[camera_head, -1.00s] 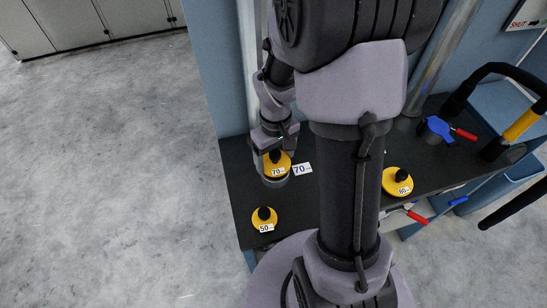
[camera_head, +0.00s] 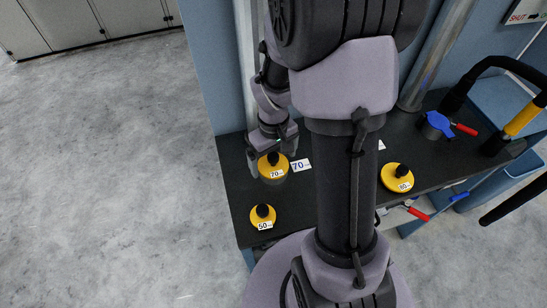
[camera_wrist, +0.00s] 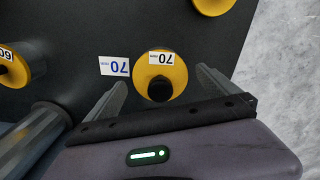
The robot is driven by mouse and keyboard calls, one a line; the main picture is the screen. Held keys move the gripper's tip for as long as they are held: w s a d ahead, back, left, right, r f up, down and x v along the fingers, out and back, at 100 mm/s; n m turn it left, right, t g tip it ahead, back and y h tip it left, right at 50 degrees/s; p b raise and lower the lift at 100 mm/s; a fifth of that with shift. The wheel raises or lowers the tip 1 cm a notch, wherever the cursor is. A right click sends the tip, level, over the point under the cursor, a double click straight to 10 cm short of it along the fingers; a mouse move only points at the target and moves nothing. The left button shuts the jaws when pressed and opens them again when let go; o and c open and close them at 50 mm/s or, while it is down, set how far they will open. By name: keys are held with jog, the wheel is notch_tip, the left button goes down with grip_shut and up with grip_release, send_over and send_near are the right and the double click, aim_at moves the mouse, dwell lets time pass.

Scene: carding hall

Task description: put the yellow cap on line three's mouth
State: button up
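A yellow cap with a black knob and a "70" tag (camera_head: 267,170) sits on a short grey round part at the left of the dark bench. It also shows in the wrist view (camera_wrist: 175,88). My gripper (camera_head: 272,163) is above it, open, with a finger on either side; in the wrist view my gripper (camera_wrist: 161,80) shows gaps between fingers and cap. A yellow cap tagged "50" (camera_head: 258,222) lies nearer the front. Another yellow cap, tagged seemingly "60" (camera_head: 393,184), lies right of my arm. I cannot tell which opening is line three's mouth.
A "70" plate (camera_head: 301,165) lies beside the middle cap. A blue-topped fitting (camera_head: 437,124) with a red handle stands at the right, near a black hose with a yellow band (camera_head: 522,119). Red and blue handles stick out at the bench front. Grey floor is clear at left.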

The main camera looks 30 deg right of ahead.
aim_at(273, 156)
notch_tip(273, 156, up, 17)
jog(key=a+t+p, duration=0.1)
jog(key=a+p, duration=0.1)
jog(key=p, duration=0.4)
jog(key=s+a+r+m+t+y, duration=0.2)
jog(key=s+a+r+m+t, duration=0.2)
jog(key=s+a+r, duration=0.6)
jog(key=shift+s+a+r+m+t+b, duration=0.35)
jog(key=shift+s+a, duration=0.25)
jog(key=shift+a, duration=0.65)
notch_tip(273, 156, down, 8)
jog(key=b, duration=0.7)
jog(key=shift+b, duration=0.35)
jog(key=shift+d, duration=0.1)
